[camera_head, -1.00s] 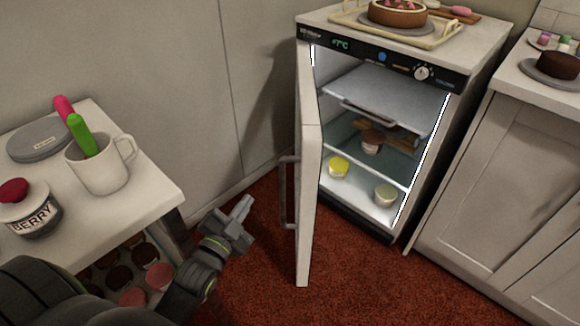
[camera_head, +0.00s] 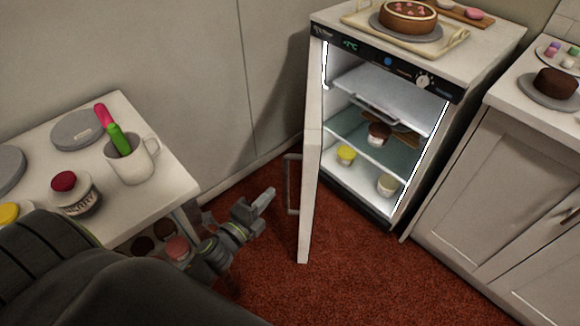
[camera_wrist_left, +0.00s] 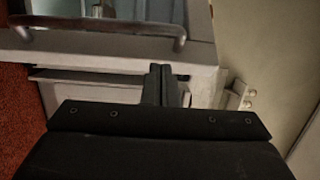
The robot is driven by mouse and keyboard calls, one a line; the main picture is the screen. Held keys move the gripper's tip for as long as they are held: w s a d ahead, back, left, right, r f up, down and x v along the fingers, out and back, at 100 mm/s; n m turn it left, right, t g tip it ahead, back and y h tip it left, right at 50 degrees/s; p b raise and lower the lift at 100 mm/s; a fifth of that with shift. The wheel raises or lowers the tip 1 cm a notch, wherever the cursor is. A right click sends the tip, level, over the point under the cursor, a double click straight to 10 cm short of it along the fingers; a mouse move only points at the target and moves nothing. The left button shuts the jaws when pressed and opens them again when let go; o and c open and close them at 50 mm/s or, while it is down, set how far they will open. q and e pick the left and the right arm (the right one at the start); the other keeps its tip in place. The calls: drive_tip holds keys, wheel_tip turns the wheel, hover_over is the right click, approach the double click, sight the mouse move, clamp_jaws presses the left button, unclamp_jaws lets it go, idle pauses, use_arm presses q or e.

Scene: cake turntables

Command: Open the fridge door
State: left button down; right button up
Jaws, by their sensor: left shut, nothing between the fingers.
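The fridge (camera_head: 385,75) stands at the back right with its lit interior and shelves showing. Its white door (camera_head: 312,180) is swung open toward me and seen almost edge-on. The door's bar handle (camera_head: 290,184) is on the door's left face. My left gripper (camera_head: 268,195) is shut and empty, left of the handle and apart from it. In the left wrist view, the shut fingers (camera_wrist_left: 166,75) show at the middle, and a metal bar handle (camera_wrist_left: 100,25) crosses the upper left. My right gripper is not in view.
A white side table (camera_head: 165,195) with a mug (camera_head: 130,158), a berry jar (camera_head: 75,193) and grey discs is at the left. A cabinet (camera_head: 490,180) stands right of the fridge. A tray with a cake (camera_head: 408,17) sits on the fridge. Red carpet is clear before it.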

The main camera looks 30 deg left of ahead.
use_arm(q)
drive_tip(key=w+d, duration=0.1)
drive_tip(key=w, duration=0.9)
drive_tip(key=shift+d, duration=0.15)
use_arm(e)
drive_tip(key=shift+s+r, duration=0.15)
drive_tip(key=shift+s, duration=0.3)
